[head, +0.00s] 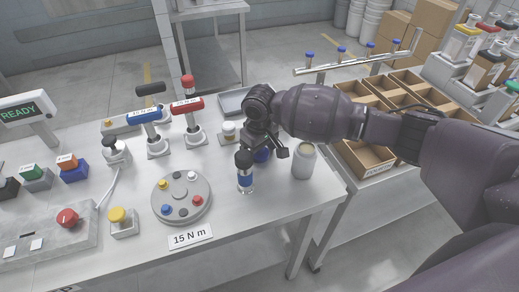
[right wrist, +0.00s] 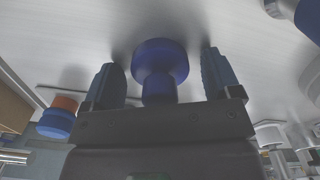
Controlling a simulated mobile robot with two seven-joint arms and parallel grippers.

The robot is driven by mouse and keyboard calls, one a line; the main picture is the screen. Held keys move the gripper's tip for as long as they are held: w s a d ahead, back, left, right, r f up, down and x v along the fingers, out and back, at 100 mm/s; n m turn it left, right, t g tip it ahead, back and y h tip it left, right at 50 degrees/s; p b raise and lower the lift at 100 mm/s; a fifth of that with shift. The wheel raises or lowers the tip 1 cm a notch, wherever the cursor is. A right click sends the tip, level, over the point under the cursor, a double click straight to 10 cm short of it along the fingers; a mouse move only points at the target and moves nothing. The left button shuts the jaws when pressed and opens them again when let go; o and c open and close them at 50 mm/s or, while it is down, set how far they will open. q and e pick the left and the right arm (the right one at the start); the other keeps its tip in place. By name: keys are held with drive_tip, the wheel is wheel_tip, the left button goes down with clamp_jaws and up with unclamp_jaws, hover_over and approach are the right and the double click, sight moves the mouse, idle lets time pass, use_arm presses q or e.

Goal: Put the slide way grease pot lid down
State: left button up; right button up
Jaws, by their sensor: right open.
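A dark blue lid with a round knob (right wrist: 160,65) sits between the two fingers of my right gripper (right wrist: 162,75) in the right wrist view, with a gap on each side. In the head view a bit of the blue lid (head: 261,156) shows beneath my right gripper (head: 265,148), low over the table. The gripper is open; the wrist hides most of the lid, and I cannot tell whether it touches the table. A pale grey pot (head: 303,163) with a light top and no blue lid on it stands just right of the gripper. My left gripper is not in view.
A black-topped bottle with a blue band (head: 245,180) stands close in front of the gripper. A round turntable with coloured knobs (head: 181,198) is to its left. A small white-lidded jar (head: 228,132) and a grey tray (head: 233,102) are behind. The table's right edge is near the pot.

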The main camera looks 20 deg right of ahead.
wheel_tip(320, 180, up, 11)
drive_tip(key=shift+r+p, duration=0.15)
drive_tip(key=shift+p, duration=0.7)
drive_tip(key=shift+r, duration=0.5)
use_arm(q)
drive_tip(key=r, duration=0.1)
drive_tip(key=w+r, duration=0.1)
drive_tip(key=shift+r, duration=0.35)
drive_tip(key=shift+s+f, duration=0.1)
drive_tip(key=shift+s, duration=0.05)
